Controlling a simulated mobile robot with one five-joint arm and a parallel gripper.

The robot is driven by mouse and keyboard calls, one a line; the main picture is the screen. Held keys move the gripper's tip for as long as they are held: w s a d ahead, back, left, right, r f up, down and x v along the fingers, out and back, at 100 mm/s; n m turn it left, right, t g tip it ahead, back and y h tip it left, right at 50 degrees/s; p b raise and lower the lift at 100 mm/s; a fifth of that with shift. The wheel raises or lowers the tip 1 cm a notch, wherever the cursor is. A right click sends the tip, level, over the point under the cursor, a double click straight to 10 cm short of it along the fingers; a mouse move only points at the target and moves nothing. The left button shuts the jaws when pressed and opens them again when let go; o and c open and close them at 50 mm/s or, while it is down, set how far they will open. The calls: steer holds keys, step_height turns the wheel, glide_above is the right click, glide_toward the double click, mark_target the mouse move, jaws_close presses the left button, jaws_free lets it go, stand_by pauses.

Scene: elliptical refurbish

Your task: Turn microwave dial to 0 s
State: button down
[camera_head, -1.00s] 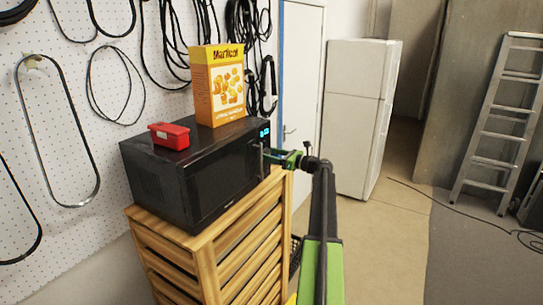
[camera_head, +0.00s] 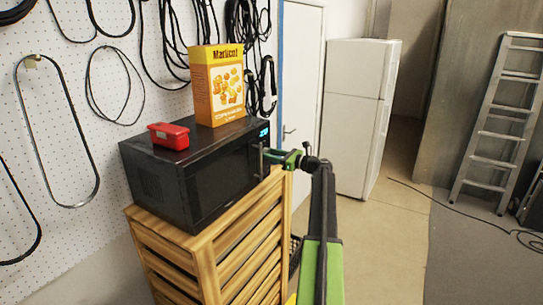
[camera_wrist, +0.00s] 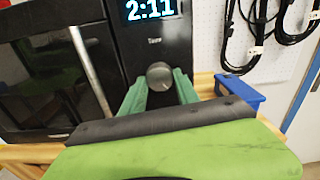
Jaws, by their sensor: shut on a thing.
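The black microwave (camera_head: 185,190) stands on a wooden slatted cabinet, its front facing right. Its round grey dial (camera_wrist: 159,75) shows in the wrist view, below the word on the panel and the lit display (camera_wrist: 150,9), which reads 2:11. My gripper (camera_wrist: 160,84) has its two green fingers on either side of the dial, shut on it. In the head view my gripper (camera_head: 276,156) reaches the right end of the microwave front; the dial is hidden there. The vertical door handle (camera_wrist: 90,70) is left of the fingers.
A yellow box (camera_head: 217,90) and a small red case (camera_head: 169,136) sit on top of the microwave. The wooden cabinet (camera_head: 245,240) is below. A blue bin (camera_wrist: 240,91) is right of the fingers.

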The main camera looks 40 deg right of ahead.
steer(key=n, duration=1)
steer(key=shift+d+n, duration=0.1)
steer(key=shift+n, duration=0.2)
steer(key=n, duration=0.3)
steer(key=shift+n, duration=0.3)
steer(key=n, duration=0.3)
steer(key=shift+r+n, duration=0.1)
steer(key=shift+n, duration=0.2)
steer(key=n, duration=0.3)
steer(key=shift+n, duration=0.4)
steer(key=n, duration=0.3)
steer(key=shift+n, duration=2.1)
